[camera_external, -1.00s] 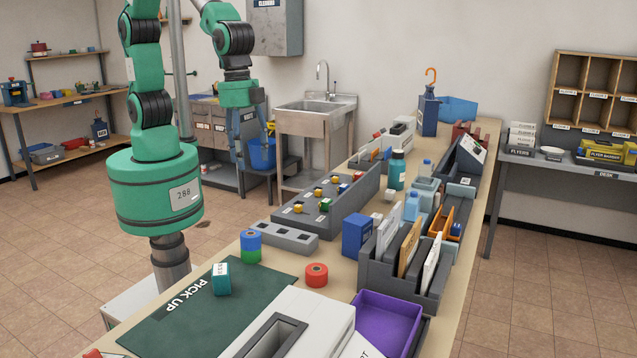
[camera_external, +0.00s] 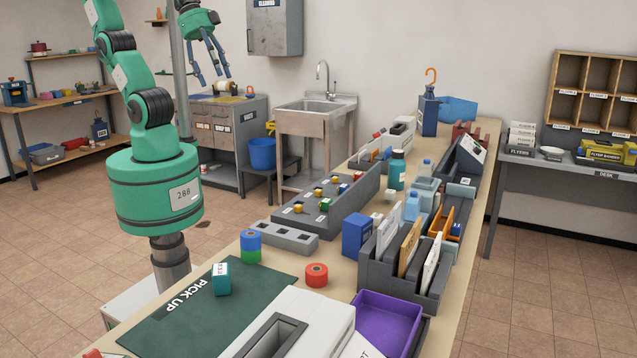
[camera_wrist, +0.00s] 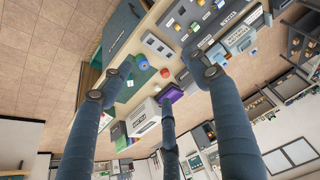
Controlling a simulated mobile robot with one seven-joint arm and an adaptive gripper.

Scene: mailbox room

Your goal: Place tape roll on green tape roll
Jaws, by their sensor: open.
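A blue tape roll (camera_external: 250,238) sits on top of a green tape roll (camera_external: 251,256), upright and touching it, on the table beside the dark green mat. A red tape roll (camera_external: 316,275) lies flat on the table to their right. In the wrist view the blue roll (camera_wrist: 143,66) and red roll (camera_wrist: 165,72) show far below, between my fingers; the green roll is hard to make out there. My gripper (camera_external: 209,76) is open and empty, with its three fingers spread, high up and well away from the rolls.
A teal box (camera_external: 221,279) stands on the dark green pick-up mat (camera_external: 170,325). A grey slotted block (camera_external: 284,236), a blue box (camera_external: 357,235), a purple tray (camera_external: 375,332) and a white machine (camera_external: 315,312) surround the rolls. Bare table shows around the red roll.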

